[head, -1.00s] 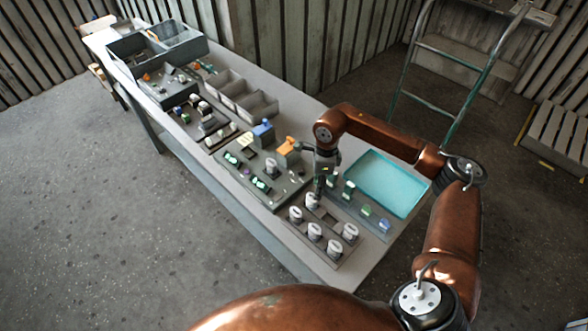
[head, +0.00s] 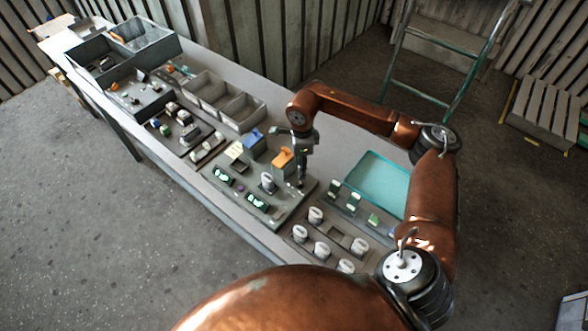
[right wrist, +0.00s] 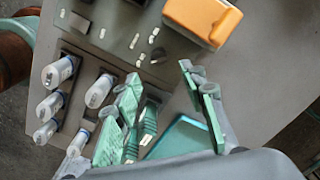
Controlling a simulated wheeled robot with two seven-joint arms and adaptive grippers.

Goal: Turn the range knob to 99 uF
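A grey panel (head: 224,176) on the bench carries green-lit displays (head: 257,201), a white cylinder (head: 267,182), an orange block (head: 283,159) and a blue block (head: 254,143). In the right wrist view, small white marks (right wrist: 134,41) sit on its surface near the orange block (right wrist: 203,20). My right gripper (head: 301,185) points down at the panel's right side, in front of the orange block. In the right wrist view its green-padded fingers (right wrist: 167,104) are apart with nothing held. My left gripper is out of view.
A holder with several white-capped cylinders (head: 321,250) lies right of the panel, beside upright green pieces (head: 334,188). A teal tray (head: 372,180) sits behind them. Grey bins (head: 240,112) and parts trays fill the bench to the left. A ladder (head: 425,95) stands behind.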

